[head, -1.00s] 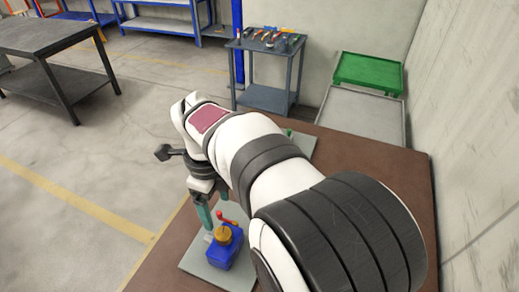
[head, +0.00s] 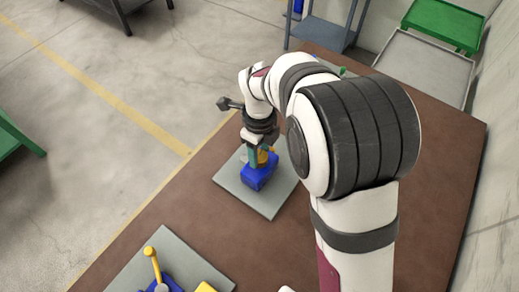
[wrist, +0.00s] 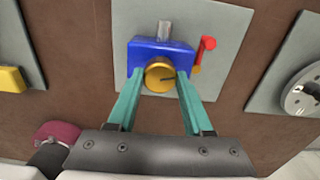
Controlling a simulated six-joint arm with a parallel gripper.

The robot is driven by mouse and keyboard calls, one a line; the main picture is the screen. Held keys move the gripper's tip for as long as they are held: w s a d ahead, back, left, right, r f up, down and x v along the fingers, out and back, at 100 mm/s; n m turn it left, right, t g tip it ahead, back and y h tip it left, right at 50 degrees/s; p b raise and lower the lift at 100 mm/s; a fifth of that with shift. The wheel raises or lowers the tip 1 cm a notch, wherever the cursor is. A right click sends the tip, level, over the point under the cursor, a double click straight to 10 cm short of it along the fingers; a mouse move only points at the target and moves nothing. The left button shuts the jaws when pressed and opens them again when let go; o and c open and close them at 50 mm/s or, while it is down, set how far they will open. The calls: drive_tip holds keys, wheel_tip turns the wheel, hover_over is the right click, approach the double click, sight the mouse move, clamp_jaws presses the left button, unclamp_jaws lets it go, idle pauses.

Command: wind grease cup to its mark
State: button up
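The grease cup looks to be the round brass cap (wrist: 159,75) on the front of a blue block (wrist: 150,52); a dark line crosses the cap's face. In the head view the cap (head: 263,157) and block (head: 258,177) are partly behind my gripper. My gripper (wrist: 160,74) has its two teal fingers on either side of the cap, with what looks like a thin gap at each side. I see no clear contact. It reaches down at the block in the head view (head: 253,157). I cannot make out a separate mark on the block.
The block stands on a grey plate (head: 264,205) on the brown table (head: 190,215).

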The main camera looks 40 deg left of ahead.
clamp_jaws()
drive_tip(key=shift+n, duration=0.4)
